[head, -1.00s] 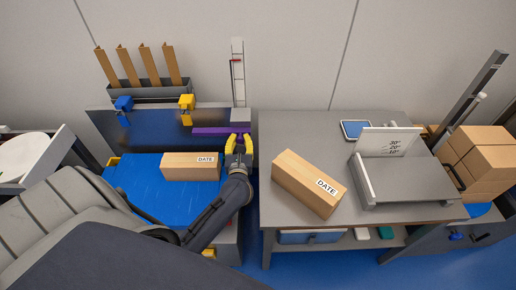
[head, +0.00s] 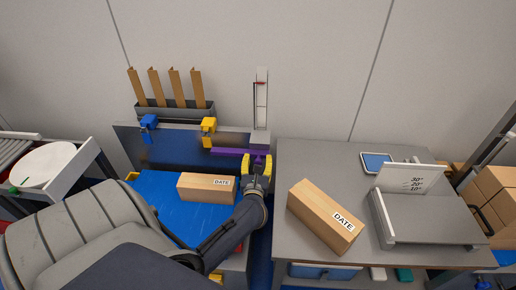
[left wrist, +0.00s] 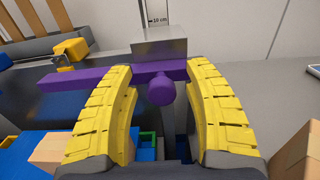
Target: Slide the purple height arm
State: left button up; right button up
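The purple height arm (head: 235,152) is a horizontal bar reaching left from the base of an upright scale post (head: 261,98), above the blue bed. In the left wrist view the purple arm (left wrist: 85,80) runs across the picture, with a round purple knob (left wrist: 161,90) facing me. My left gripper (head: 258,168) has yellow fingers and is at the arm's right end. In the left wrist view its fingers (left wrist: 162,115) stand apart on both sides of the knob, with visible gaps. My right gripper is not in view.
A cardboard box marked DATE (head: 206,187) lies on the blue bed (head: 165,215). Another DATE box (head: 325,216) lies on the grey table (head: 310,165). Yellow (head: 209,126) and blue (head: 149,122) clamps sit on the back panel, left of the purple arm.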

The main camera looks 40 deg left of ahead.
pick_arm(q)
jog(key=shift+f, duration=0.15)
jog(key=v, duration=1.2)
dwell(0.4)
